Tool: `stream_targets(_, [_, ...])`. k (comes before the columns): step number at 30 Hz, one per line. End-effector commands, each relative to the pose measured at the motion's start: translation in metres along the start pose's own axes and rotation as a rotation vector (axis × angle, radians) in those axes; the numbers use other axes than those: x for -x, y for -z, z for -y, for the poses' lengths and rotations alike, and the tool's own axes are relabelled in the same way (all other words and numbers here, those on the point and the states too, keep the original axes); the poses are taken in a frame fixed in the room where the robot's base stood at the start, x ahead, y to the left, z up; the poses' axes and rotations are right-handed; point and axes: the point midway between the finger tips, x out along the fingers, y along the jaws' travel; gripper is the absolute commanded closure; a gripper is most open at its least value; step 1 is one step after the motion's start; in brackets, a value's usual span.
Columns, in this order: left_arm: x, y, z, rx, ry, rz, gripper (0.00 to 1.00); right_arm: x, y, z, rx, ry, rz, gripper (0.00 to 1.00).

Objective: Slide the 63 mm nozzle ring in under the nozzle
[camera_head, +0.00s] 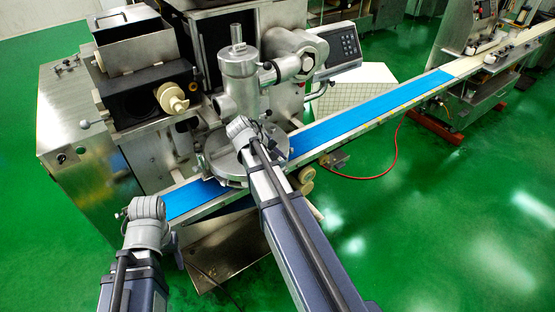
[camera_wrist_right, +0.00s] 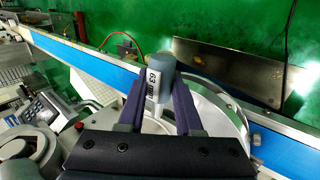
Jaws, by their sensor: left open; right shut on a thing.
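My right gripper (camera_wrist_right: 160,82) is shut on the upright grey-blue handle (camera_wrist_right: 161,68) of the nozzle ring, whose white label reads 63 mm. The ring's body is hidden below my fingers in the right wrist view. In the head view my right gripper (camera_head: 240,127) is at the machine's front, just below the metal nozzle housing (camera_head: 238,85), and its wrist hides the ring. I cannot tell whether the ring is under the nozzle. My left gripper (camera_head: 146,207) is open, at the lower left near the belt's left end; its fingers are hardly visible.
A blue conveyor belt (camera_head: 365,113) runs from lower left to upper right past the machine. A round metal plate (camera_head: 222,162) lies below the nozzle housing. A control panel (camera_head: 342,46) stands behind at the right. The green floor in front is clear on the right.

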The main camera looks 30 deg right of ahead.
Motion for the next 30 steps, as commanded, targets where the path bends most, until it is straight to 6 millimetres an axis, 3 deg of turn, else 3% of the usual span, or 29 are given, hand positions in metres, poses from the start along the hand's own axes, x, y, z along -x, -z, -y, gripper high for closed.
stream_targets(14, [-0.001,0.0,0.0,0.0,0.0,0.0,0.38,-0.002,0.002,0.0,0.0,0.0,0.0,1.0])
stream_targets(30, [-0.001,0.0,0.0,0.0,0.0,0.0,0.38,-0.002,0.036,0.0,0.001,-0.001,-0.001,1.0])
